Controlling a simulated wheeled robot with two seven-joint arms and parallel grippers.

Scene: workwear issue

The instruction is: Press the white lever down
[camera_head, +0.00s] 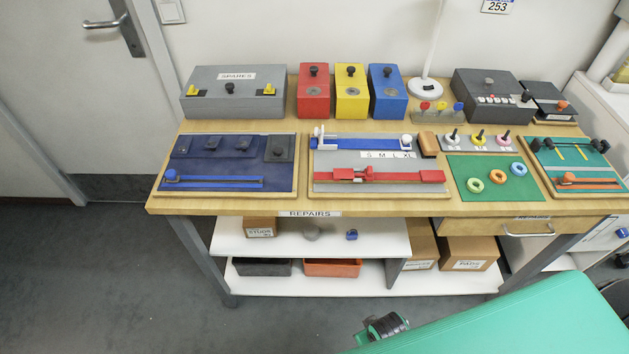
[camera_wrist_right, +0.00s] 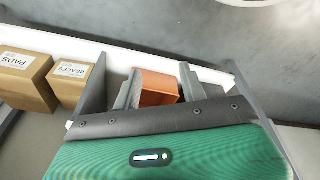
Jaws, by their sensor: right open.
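A board on the bench holds a blue bar with a white upright piece (camera_head: 320,139) at its left end and a small white knob (camera_head: 406,140) near its right end. The upright piece looks like the white lever, but it is too small to be sure or to read its tilt. My right gripper shows in the head view (camera_head: 383,328), low in front of the bench and far from that board. In the right wrist view its fingers (camera_wrist_right: 158,86) are apart and nothing is held. My left gripper is not in view.
The wooden bench (camera_head: 240,205) carries a blue board (camera_head: 225,165), a green mat (camera_head: 495,190) with rings, and red, yellow and blue boxes at the back. Below, the white shelf (camera_head: 330,283) holds cartons and an orange bin (camera_head: 332,268), also in the wrist view (camera_wrist_right: 155,87).

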